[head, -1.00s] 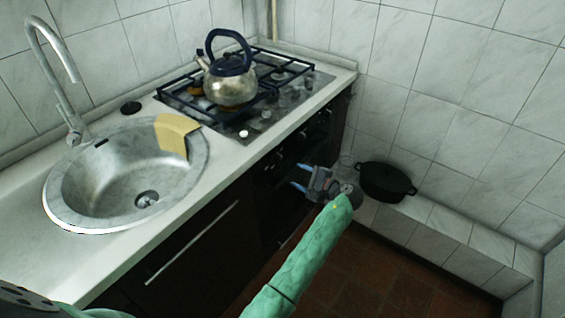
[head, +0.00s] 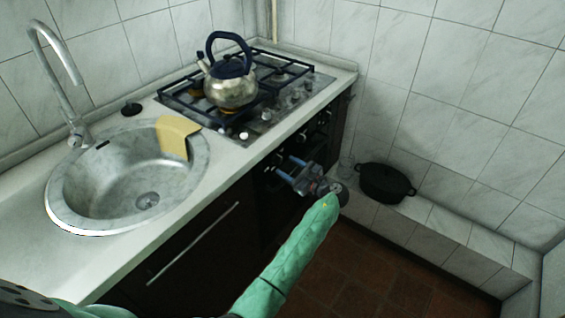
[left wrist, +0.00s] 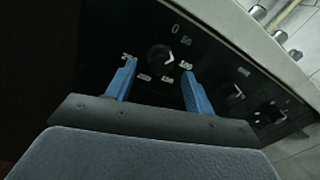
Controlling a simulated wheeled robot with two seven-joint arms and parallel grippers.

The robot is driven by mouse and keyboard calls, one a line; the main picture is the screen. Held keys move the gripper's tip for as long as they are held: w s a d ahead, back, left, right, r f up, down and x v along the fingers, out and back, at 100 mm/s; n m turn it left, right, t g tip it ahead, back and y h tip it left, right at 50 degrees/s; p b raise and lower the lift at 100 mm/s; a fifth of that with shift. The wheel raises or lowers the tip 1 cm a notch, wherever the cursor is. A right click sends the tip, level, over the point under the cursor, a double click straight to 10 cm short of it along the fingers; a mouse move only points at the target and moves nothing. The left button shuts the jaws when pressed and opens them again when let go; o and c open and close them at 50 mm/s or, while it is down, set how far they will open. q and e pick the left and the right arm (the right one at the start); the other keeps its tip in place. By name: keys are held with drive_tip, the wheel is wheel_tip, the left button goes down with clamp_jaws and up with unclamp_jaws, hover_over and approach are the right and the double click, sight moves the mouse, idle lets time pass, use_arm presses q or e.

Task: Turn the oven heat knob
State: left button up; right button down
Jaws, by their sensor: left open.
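The oven's dark control panel is on the cabinet front below the hob. In the left wrist view, the heat knob (left wrist: 158,58) is a round dark dial with a pale pointer and white numbers around it. My left gripper (head: 282,165) is open in front of the panel in the head view. In the left wrist view its two blue fingers (left wrist: 158,67) appear on either side of the knob, with visible gaps. I cannot tell whether the tips reach past the knob's face. My right gripper is not in view.
More knobs (left wrist: 232,92) sit along the panel. A kettle (head: 231,88) stands on the gas hob (head: 290,97) above. A black pot (head: 385,183) sits on the tiled ledge at right.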

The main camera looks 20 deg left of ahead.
sight(280, 162)
use_arm(q)
drive_tip(key=shift+x, duration=1.65)
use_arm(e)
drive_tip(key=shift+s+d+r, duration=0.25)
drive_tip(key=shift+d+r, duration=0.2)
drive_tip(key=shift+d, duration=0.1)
use_arm(q)
drive_tip(key=c, duration=1)
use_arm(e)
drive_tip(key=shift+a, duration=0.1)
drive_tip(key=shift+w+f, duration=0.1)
use_arm(q)
drive_tip(key=shift+f+n+b, duration=0.15)
drive_tip(key=shift+n+b, duration=0.15)
drive_tip(key=shift+n, duration=0.2)
drive_tip(key=n+b, duration=0.4)
drive_tip(key=shift+n, duration=0.4)
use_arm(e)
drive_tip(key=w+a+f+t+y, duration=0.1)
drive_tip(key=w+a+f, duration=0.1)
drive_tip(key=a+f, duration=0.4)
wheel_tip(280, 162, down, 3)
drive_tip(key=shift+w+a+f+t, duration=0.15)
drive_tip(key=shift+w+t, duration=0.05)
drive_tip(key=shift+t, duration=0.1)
